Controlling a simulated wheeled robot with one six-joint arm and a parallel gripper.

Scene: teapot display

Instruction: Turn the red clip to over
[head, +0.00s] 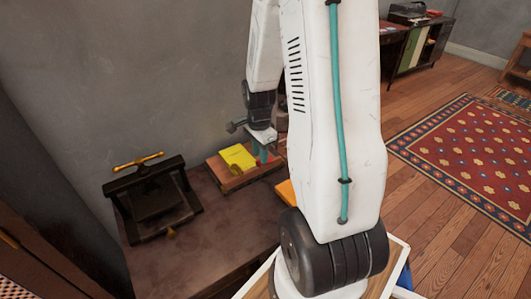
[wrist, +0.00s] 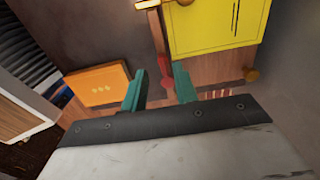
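The red clip (wrist: 164,72) shows in the wrist view as a small red piece at the end of a wooden bar (wrist: 157,35), beside a yellow panel (wrist: 212,22). My gripper (wrist: 160,80) has its two teal fingers apart, with the clip between the tips in the picture and gaps on both sides. I cannot tell how far the clip lies below the fingertips. In the head view, my gripper (head: 261,153) is over the right side of a wooden board (head: 232,182) bearing the yellow panel (head: 238,156).
An orange box (wrist: 98,84) lies left of the fingers in the wrist view; its edge shows in the head view (head: 286,193). A black press (head: 152,196) with a brass handle stands left on the dark table (head: 215,240). The table's front is clear.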

